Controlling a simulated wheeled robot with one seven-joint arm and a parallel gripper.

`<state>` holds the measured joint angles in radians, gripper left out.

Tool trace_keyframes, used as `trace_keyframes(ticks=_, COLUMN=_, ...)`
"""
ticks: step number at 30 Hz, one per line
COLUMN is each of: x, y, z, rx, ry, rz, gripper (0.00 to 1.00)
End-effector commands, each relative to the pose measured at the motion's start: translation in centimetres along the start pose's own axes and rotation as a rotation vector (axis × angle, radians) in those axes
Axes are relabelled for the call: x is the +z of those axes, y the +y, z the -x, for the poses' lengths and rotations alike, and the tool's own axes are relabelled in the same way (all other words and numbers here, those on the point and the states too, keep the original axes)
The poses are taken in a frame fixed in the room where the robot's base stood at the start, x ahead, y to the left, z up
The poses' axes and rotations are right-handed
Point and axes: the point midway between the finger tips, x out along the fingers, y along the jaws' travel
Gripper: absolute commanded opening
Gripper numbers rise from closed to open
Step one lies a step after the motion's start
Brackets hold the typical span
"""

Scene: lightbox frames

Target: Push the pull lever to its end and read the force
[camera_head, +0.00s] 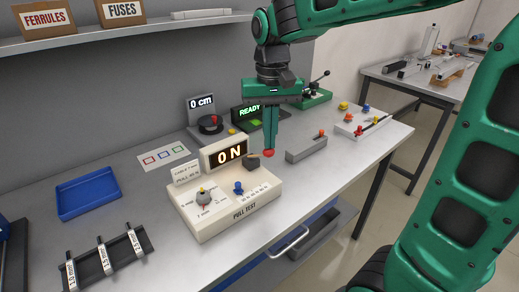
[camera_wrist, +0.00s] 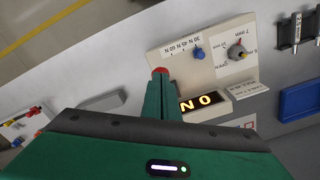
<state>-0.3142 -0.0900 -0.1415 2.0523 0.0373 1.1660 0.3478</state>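The cream PULL TEST box (camera_head: 235,216) stands on the bench, and its display (camera_head: 225,152) reads 0 N. A red knob (camera_head: 268,153), apparently the pull lever's end, shows at the box's back right. Its shaft is hidden. My gripper (camera_head: 270,146) points down with its fingers together, the tips right at the red knob; I cannot tell if they touch it. In the wrist view the red knob (camera_wrist: 160,71) peeks out just beyond the fingertips, beside the box (camera_wrist: 190,65). A dark clamp-like block (camera_head: 253,161) sits on the box near the knob.
The box carries a blue knob (camera_head: 238,187) and a grey dial (camera_head: 203,195). Behind stand a green READY unit (camera_head: 248,114) and a 0 cm display (camera_head: 201,104). A grey block (camera_head: 306,147) lies right of my gripper. A blue tray (camera_head: 88,193) lies left.

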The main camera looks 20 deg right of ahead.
Motion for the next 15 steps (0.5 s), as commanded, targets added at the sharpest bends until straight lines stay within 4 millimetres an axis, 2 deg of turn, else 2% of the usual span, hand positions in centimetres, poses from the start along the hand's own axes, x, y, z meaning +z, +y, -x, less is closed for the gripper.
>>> trace_keyframes(ticks=15, x=0.5, y=0.3, z=-2.2, rx=0.0, ry=-0.001, rz=0.0, gripper=0.0)
